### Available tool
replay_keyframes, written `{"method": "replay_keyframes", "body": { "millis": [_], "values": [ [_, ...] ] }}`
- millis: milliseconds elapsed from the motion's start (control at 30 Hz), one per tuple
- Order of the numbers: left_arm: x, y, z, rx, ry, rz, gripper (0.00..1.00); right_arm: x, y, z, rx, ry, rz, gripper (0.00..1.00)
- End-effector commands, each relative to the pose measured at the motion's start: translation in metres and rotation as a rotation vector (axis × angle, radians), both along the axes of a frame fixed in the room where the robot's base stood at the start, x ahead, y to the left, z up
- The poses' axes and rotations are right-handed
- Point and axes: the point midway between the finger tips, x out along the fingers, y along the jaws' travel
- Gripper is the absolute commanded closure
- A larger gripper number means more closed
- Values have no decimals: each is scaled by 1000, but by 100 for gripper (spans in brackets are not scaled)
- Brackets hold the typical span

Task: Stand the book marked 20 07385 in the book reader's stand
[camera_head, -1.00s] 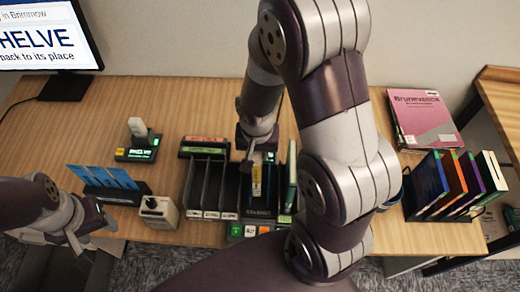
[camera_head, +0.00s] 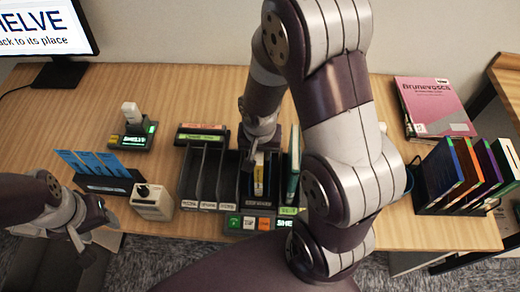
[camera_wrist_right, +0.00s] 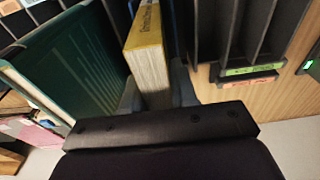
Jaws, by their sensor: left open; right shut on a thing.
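My right gripper (camera_head: 259,157) is shut on a slim book (camera_head: 259,182) with a yellow band and pale page edges. In the right wrist view the book (camera_wrist_right: 151,62) stands upright between the two fingers (camera_wrist_right: 155,92). Its number is too small to read. The book is in or just above a dark slot of the stand unit, behind a panel (camera_head: 249,222) of coloured buttons; I cannot tell if it touches the bottom. A green book (camera_head: 293,167) stands to its right and also shows in the wrist view (camera_wrist_right: 75,70). My left gripper (camera_head: 97,230) is open and empty at the front left.
Empty dark slots (camera_head: 207,172) stand left of the held book. A small beige box (camera_head: 152,202), a rack of blue cards (camera_head: 108,176) and a lit scanner cradle (camera_head: 134,139) lie further left. A rack of several books (camera_head: 462,180) and a pink book (camera_head: 432,107) are at right.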

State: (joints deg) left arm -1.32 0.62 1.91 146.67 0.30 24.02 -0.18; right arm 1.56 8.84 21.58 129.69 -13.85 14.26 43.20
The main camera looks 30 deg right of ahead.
Motion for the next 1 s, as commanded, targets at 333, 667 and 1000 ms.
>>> {"method": "replay_keyframes", "body": {
  "millis": [333, 667, 1000],
  "values": [
    [0, 0, -8, 0, 0, 0, 45, 0, 0, -8, -1, -1, 0, 100],
    [0, 0, -9, 0, 0, 0, 45, 0, 0, -9, -1, -1, 0, 43],
    [0, 0, -2, 0, 0, 0, 45, -1, 1, 15, 0, -5, -1, 43]
  ]
}}
